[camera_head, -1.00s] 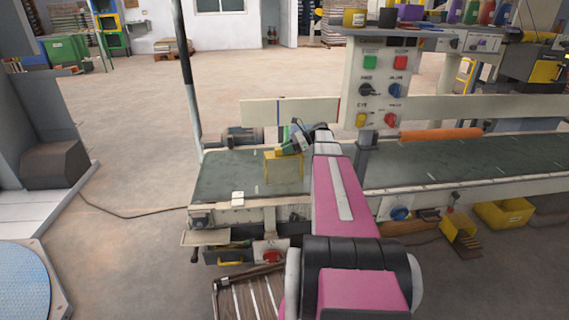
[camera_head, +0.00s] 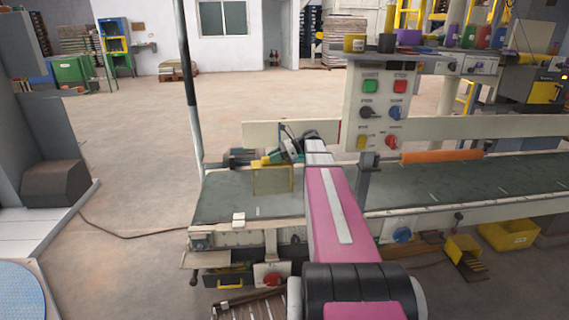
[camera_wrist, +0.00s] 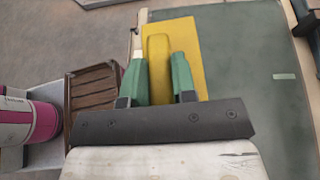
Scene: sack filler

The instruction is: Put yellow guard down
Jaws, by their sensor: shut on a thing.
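The yellow guard (camera_head: 272,181) is a flat yellow panel that looks see-through inside its frame in the head view. It hangs upright below my gripper (camera_head: 283,154), over the left end of the green conveyor belt (camera_head: 225,195). In the wrist view the guard (camera_wrist: 185,38) has a raised yellow rib between my green fingertips (camera_wrist: 157,78), which are shut on it. I cannot tell whether its lower edge touches the belt.
A control panel (camera_head: 352,105) with buttons and knobs stands right of my arm. A pole (camera_head: 188,85) rises at the belt's left end, and a pale rail (camera_head: 262,133) runs behind. A brown slatted crate (camera_wrist: 92,92) lies below the belt. The belt's left part is mostly clear.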

